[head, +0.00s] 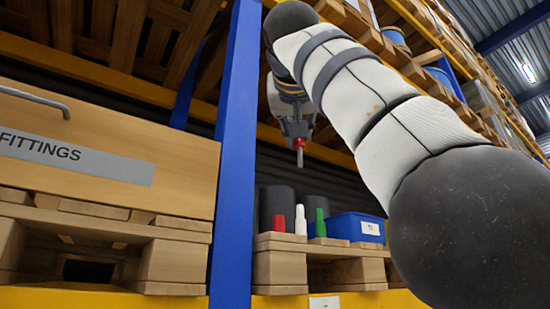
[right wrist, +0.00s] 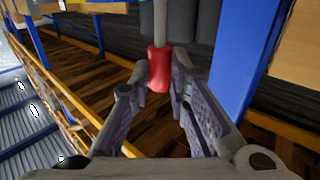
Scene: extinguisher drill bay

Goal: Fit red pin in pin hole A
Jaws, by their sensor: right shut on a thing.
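My right gripper (head: 298,138) hangs from its arm in the upper middle of the head view, in front of the shelving. It is shut on the red pin (head: 300,158), whose red grip sits between the fingertips and whose grey shank points down. In the right wrist view the red pin (right wrist: 159,70) is between the fingertips, with its shank reaching away from the gripper. The pin's tip is in the air above the pallet items in the head view. I cannot make out pin hole A in either view. My left gripper is not in view.
A blue upright (head: 236,150) stands left of the gripper, beside a wooden crate marked FITTINGS (head: 80,155). On a pallet (head: 280,258) below are red (head: 279,224), white (head: 300,220) and green (head: 320,224) cone-like pieces, dark cylinders (head: 276,198) and a blue bin (head: 345,228).

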